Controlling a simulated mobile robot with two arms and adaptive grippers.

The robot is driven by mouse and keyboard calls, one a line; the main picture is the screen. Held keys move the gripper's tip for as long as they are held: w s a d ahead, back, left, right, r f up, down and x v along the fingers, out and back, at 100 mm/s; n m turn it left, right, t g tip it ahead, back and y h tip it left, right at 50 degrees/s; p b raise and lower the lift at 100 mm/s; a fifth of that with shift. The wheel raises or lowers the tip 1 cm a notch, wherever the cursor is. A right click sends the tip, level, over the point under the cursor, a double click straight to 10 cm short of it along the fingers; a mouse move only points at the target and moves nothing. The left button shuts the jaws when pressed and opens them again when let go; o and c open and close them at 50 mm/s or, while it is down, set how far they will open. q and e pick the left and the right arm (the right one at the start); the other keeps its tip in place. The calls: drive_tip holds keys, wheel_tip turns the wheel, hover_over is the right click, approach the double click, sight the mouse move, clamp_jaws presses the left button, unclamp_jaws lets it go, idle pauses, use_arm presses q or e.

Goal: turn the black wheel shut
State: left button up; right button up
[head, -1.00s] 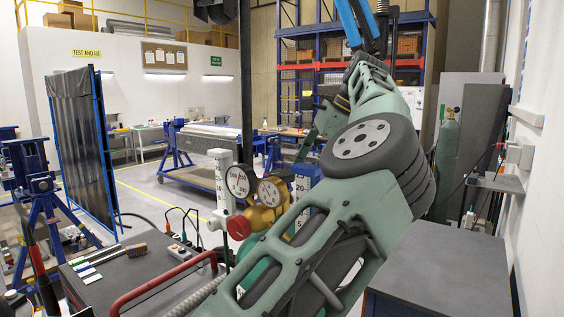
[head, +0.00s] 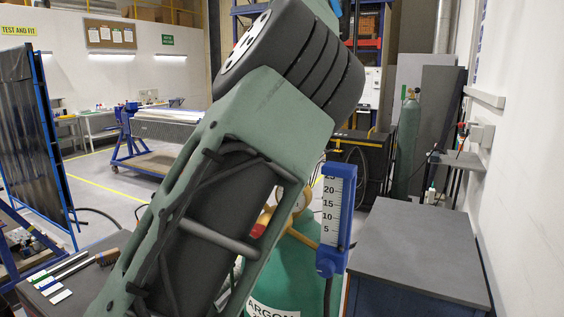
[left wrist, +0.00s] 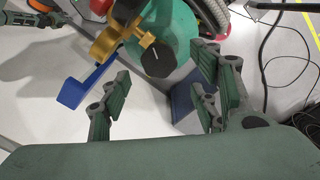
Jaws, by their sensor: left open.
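The black wheel (left wrist: 155,64) is a faceted black knob on the brass valve (left wrist: 118,38) of a green cylinder (left wrist: 178,30) in the left wrist view. A pale line marks its face. My left gripper (left wrist: 162,80) is open, with its fingers to the left and right of the wheel in that picture and a gap on each side. In the head view the green argon cylinder (head: 288,268) stands partly behind my arm, which hides the wheel. My right gripper is not in view.
A blue flow meter (head: 335,215) stands beside the cylinder's brass fittings; it also shows in the left wrist view (left wrist: 82,88). A grey-topped cabinet (head: 415,245) stands to the right. Dark cables (left wrist: 275,70) lie on the floor.

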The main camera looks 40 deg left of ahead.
use_arm(q)
drive_tip(key=shift+w+d+f, duration=0.25)
drive_tip(key=shift+d+f, duration=0.65)
drive_tip(key=shift+d, duration=0.05)
drive_tip(key=f, duration=0.2)
drive_tip(key=a+f, duration=0.1)
drive_tip(key=f, duration=0.1)
drive_tip(key=shift+s+a+f, duration=0.15)
drive_tip(key=shift+a+f, duration=0.05)
drive_tip(key=shift+d+f, duration=0.1)
drive_tip(key=shift+f, duration=0.25)
drive_tip(key=shift+d, duration=0.2)
drive_tip(key=shift+a, duration=0.1)
drive_tip(key=shift+c, duration=0.7)
drive_tip(key=c, duration=0.9)
drive_tip(key=shift+c, duration=0.2)
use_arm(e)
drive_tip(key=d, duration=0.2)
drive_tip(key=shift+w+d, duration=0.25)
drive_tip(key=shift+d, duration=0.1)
